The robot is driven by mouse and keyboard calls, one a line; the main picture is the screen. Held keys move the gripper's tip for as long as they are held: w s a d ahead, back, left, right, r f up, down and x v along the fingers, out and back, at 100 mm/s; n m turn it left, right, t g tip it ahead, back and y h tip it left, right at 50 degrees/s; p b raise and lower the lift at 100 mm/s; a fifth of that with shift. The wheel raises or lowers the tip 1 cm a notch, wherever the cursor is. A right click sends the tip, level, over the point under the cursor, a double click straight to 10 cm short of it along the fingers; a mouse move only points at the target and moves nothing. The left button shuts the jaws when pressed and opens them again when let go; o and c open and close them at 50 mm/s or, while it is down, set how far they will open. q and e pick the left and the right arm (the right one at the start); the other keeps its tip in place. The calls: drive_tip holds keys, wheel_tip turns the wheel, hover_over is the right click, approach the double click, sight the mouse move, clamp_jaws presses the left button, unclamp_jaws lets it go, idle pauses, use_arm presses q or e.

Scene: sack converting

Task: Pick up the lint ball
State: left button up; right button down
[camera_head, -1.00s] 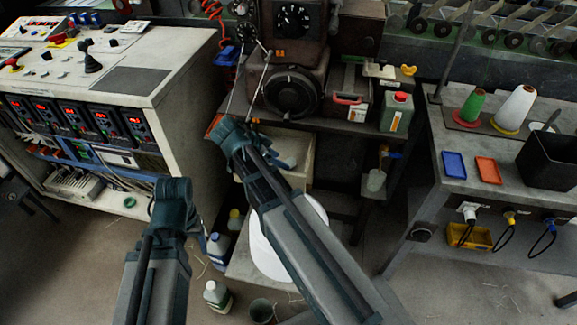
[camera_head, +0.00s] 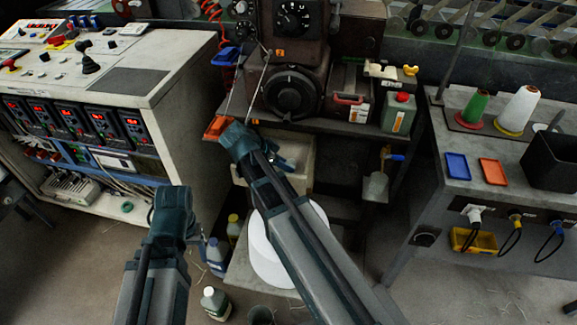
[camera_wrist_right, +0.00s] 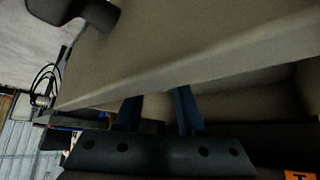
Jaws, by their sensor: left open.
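I cannot make out a lint ball in either view. My right gripper (camera_wrist_right: 158,112) has its two dark fingers apart in the right wrist view, with a pale beige surface behind them and nothing clearly between them.
An orange tray (camera_head: 216,127) lies at the shelf's left edge beside my right wrist. A white round tub (camera_head: 268,262) stands below my right forearm. Bottles (camera_head: 215,302) stand on the floor. The grey bench (camera_head: 450,135) at right holds cones, small trays and a black bin.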

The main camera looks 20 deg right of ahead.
drive_tip(key=shift+r, duration=0.15)
idle(0.4)
wheel_tip(320, 180, up, 10)
drive_tip(key=p, duration=1)
